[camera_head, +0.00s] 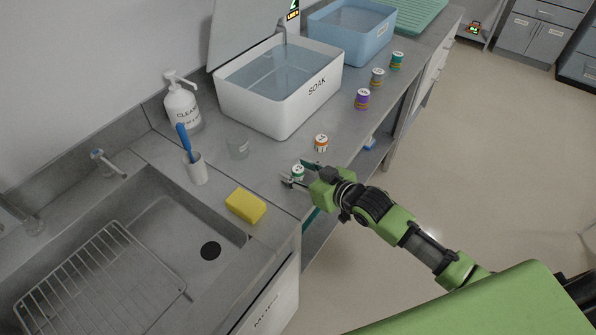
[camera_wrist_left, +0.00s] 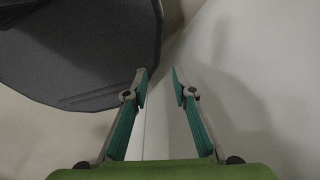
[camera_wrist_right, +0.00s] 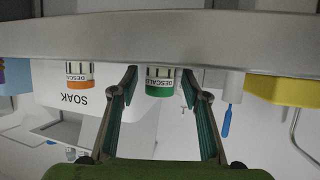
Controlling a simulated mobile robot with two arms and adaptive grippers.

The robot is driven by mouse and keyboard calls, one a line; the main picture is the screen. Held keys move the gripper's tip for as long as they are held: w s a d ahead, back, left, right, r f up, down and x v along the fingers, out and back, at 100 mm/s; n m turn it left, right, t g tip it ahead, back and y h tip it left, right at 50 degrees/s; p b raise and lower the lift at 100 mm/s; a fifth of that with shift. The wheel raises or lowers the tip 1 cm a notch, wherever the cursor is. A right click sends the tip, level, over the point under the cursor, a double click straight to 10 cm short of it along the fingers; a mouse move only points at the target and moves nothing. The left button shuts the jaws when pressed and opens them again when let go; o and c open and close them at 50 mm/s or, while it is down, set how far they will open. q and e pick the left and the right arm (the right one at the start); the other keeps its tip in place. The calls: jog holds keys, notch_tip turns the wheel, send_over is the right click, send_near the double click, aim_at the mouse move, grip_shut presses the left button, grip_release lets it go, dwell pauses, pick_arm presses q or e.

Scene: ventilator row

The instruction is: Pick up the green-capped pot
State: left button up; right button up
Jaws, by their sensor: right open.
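The green-capped pot (camera_head: 298,171), white with a green band, stands upright near the front edge of the counter.
An orange-banded pot (camera_head: 321,143) stands close behind. Purple (camera_head: 362,99), brown (camera_head: 377,77) and teal (camera_head: 397,60) pots stand farther along.

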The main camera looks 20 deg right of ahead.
jog(key=c, duration=1.2)
